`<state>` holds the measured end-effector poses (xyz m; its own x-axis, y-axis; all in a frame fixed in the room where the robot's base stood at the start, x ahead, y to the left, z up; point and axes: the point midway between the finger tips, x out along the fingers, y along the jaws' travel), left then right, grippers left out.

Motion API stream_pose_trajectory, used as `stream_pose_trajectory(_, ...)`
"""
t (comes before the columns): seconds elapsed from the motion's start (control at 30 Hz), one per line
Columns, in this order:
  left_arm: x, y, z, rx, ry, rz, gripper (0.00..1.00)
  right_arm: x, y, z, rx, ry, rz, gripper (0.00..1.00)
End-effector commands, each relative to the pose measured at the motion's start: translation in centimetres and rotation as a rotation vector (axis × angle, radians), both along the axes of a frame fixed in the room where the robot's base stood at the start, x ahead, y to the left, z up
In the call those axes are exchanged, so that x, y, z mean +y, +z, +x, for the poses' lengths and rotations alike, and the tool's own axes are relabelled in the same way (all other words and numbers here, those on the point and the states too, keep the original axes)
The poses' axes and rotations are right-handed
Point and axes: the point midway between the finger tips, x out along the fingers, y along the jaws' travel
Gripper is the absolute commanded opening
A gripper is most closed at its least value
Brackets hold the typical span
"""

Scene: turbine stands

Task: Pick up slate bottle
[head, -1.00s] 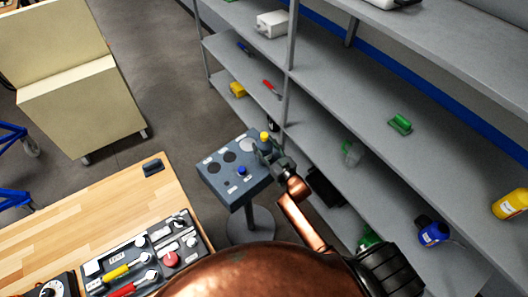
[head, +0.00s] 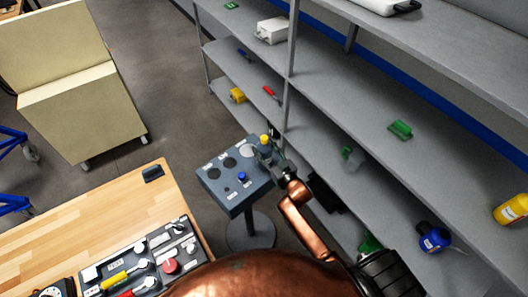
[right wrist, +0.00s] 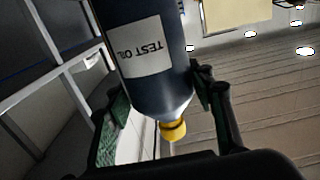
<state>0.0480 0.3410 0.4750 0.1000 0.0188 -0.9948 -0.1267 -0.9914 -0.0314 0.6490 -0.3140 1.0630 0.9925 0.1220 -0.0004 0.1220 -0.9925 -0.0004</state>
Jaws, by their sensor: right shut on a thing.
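The slate bottle (right wrist: 150,60) with a white "TEST OIL" label and a yellow cap (right wrist: 172,130) is large in the right wrist view. My right gripper (right wrist: 165,110) has its fingers on either side of the bottle near its cap end and is shut on it. In the head view, the small yellow cap (head: 265,139) shows above my right gripper (head: 268,156), at the right edge of the slate stand top (head: 232,199). The gripper hides most of the bottle there, so I cannot tell whether it touches the stand. My left gripper is not in view.
Grey shelves (head: 350,100) rise close to the right of my gripper, with a green item (head: 400,130), a blue bottle (head: 433,238) and a yellow bottle (head: 511,208) on them. A wooden table (head: 90,220) with a tool tray (head: 140,262) stands at left. Open floor lies behind the stand.

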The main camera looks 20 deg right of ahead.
Motion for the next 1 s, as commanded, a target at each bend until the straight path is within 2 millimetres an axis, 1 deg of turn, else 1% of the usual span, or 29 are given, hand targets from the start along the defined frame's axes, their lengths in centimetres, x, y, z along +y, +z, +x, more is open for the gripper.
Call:
stream_pose_trajectory(0.07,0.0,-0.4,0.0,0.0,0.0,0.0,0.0,0.0,1.2,0.0,-0.004,0.001,-0.002,0.14)
stream_pose_trajectory(0.17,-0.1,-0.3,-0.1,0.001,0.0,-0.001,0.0,0.0,2.4,-1.1,-0.002,0.001,-0.002,0.14)
stream_pose_trajectory(0.27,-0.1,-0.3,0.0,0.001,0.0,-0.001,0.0,0.0,4.0,-2.4,-0.002,0.001,-0.003,0.14)
stream_pose_trajectory(0.43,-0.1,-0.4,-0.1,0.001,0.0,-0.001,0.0,0.0,7.2,-5.1,-0.004,0.002,-0.001,0.14)
stream_pose_trajectory(0.6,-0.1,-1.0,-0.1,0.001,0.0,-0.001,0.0,0.0,8.7,-9.1,0.0,0.001,-0.001,0.14)
stream_pose_trajectory(0.7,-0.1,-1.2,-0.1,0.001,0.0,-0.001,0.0,0.0,9.6,-10.9,0.0,0.001,0.0,0.14)
stream_pose_trajectory(0.83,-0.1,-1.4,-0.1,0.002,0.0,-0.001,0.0,0.0,10.4,-12.6,0.0,0.001,0.0,0.14)
stream_pose_trajectory(1.0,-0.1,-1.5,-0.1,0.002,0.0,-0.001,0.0,0.0,10.9,-13.7,0.0,0.0,-0.001,0.14)
